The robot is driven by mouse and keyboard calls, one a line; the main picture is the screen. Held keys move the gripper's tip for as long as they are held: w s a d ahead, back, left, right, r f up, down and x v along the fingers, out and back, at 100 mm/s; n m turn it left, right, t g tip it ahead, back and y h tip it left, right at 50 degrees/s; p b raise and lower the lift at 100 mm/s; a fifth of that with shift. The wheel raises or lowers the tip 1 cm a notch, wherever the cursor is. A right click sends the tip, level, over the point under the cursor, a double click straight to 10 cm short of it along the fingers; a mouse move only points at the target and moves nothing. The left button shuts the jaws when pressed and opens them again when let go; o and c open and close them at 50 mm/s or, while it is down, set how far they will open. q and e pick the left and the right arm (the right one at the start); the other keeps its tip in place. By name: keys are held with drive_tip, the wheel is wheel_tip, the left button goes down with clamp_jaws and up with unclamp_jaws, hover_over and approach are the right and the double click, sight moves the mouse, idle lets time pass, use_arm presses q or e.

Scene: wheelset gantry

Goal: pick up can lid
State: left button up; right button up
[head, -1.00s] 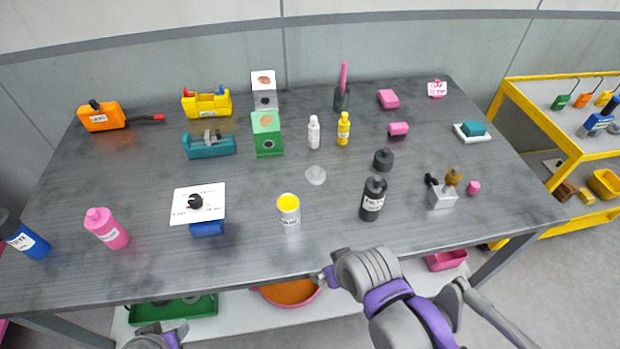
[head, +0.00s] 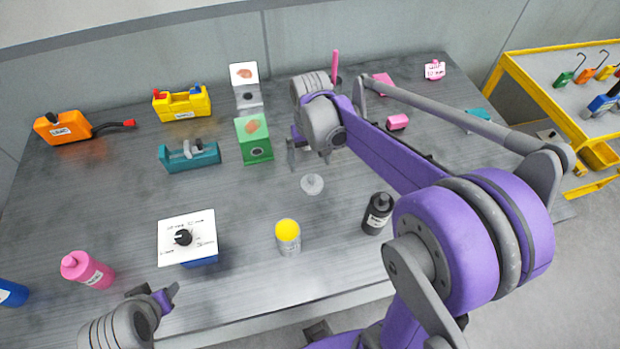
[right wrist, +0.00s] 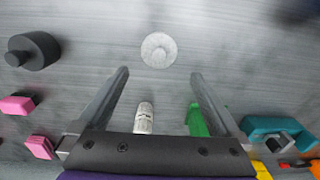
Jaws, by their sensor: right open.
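The can lid (head: 312,184) is a small pale grey disc with a knob, lying flat on the table behind the yellow-filled can (head: 288,236). In the right wrist view the lid (right wrist: 159,50) lies just beyond the fingertips, centred between them and untouched. My right gripper (head: 295,152) is above the table, near the lid and behind it in the head view. In the right wrist view the right gripper (right wrist: 160,78) is open and empty. My left gripper (head: 168,297) is at the front left edge, away from the lid; its opening is unclear.
A black bottle (head: 377,213) stands right of the can. A white card on a blue base (head: 187,238) is to the left. My right arm hides the table's right part.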

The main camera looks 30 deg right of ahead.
sight(312, 178)
drive_tip(key=f, duration=0.7)
drive_tip(key=shift+s+f, duration=0.25)
drive_tip(key=shift+s, duration=0.15)
drive_tip(key=shift+c, duration=0.3)
drive_tip(key=shift+r, duration=0.1)
drive_tip(key=c, duration=1.1)
